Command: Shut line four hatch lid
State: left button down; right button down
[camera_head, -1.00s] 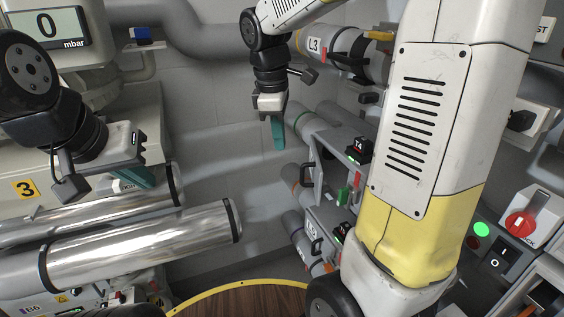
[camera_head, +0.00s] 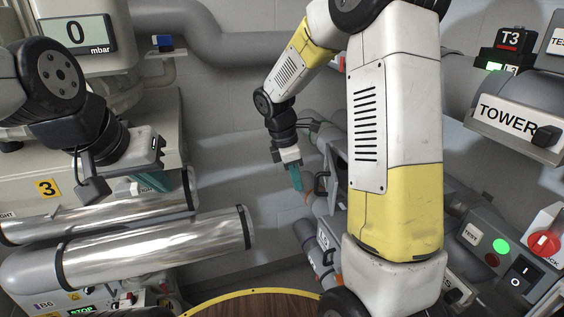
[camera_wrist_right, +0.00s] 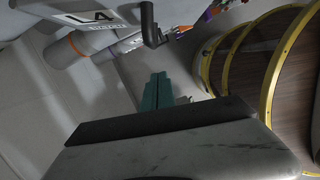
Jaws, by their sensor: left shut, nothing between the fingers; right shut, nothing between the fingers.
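The line four hatch shows in the right wrist view as a pale panel labelled L4 (camera_wrist_right: 92,19) at the upper left. A black handle (camera_wrist_right: 150,25) stands out beside it. In the head view a black handle (camera_head: 321,186) shows just right of my right gripper (camera_head: 297,180), partly crowded by my arm. I cannot tell how far the lid stands open. My right gripper's teal fingers (camera_wrist_right: 157,93) are shut and empty, pointing toward the handle, apparently apart from it. My left gripper (camera_head: 165,182) is shut and empty above the silver tubes at the left.
Two silver tubes (camera_head: 160,247) lie below my left gripper. Line five (camera_head: 322,240) sits below the line four handle. A control panel with a red knob (camera_head: 543,243) and a TOWER sign (camera_head: 506,115) are at the right. A round wooden surface with yellow rim (camera_head: 250,293) is at the bottom.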

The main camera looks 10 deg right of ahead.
aim_at(331, 184)
jog(key=shift+d+r, duration=0.1)
jog(key=shift+d, duration=1.45)
jog(key=shift+s+d+n+t, duration=0.15)
jog(key=shift+s+d+n, duration=0.35)
jog(key=shift+d, duration=0.45)
jog(key=shift+s+d+n+t, duration=0.1)
jog(key=shift+s+d+n, duration=0.35)
jog(key=shift+d, duration=0.5)
jog(key=shift+s+d+n+t, duration=0.15)
jog(key=shift+s+d+n, duration=0.3)
jog(key=shift+d, duration=0.5)
jog(key=shift+w, duration=0.1)
